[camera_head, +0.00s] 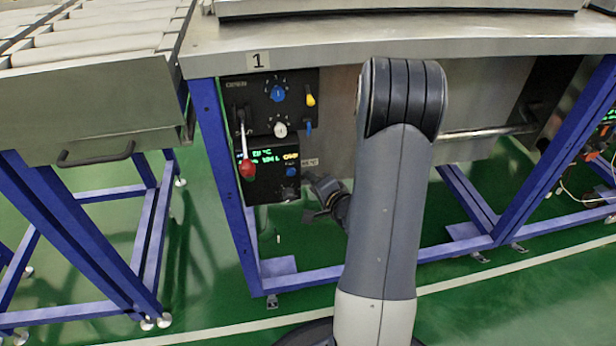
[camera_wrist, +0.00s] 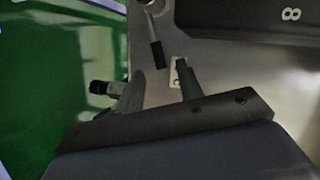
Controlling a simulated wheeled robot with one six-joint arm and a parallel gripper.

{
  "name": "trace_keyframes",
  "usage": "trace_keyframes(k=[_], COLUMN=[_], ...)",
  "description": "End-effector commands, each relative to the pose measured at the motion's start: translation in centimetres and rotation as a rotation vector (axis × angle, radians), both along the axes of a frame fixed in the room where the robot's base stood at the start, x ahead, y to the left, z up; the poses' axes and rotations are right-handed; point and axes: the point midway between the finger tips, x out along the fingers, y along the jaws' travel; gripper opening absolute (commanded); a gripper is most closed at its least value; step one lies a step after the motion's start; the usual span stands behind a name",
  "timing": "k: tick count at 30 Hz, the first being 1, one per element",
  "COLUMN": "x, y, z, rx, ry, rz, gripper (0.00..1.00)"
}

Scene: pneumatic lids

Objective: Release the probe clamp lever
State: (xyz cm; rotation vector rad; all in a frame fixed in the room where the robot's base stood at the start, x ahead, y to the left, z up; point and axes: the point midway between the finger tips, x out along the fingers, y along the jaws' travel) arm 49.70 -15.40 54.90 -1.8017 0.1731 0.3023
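In the wrist view a lever with a thin metal rod and a black grip (camera_wrist: 157,54) hangs from the top edge; it may be the probe clamp lever, but no label on it is readable. My gripper (camera_wrist: 158,82) is open, with its two fingers apart. The black grip's lower end appears near the gap between the fingers, nearer the right finger; I cannot tell whether they touch. A small light plate (camera_wrist: 174,72) shows beside the right finger. In the head view my gripper (camera_head: 322,196) is small and dark, below and right of the control panel; the black-gripped lever cannot be made out there.
The control panel (camera_head: 262,88) carries a lever with a red ball (camera_head: 247,168), a blue knob (camera_head: 278,93) and a yellow toggle (camera_head: 310,99). A blue table leg (camera_head: 225,170) stands left of it. A dark ribbed cylinder (camera_wrist: 98,87) shows beside the left finger. Green floor lies below.

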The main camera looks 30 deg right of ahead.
Motion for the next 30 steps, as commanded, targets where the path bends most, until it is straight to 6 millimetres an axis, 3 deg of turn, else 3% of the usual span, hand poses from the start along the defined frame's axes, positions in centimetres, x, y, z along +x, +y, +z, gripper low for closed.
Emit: trace_keyframes(k=[6,12,24,30], x=[-4.3,-6.2,-6.5,-5.5], y=[-0.3,-0.3,-0.3,-0.2], z=[1.7,2.1,2.1,1.6], rx=[0.002,0.000,-0.001,-0.001], ry=[0.000,0.000,-0.001,-0.002], rz=[-0.005,-0.002,0.000,0.002], gripper=[0.35,0.35,0.35,0.35])
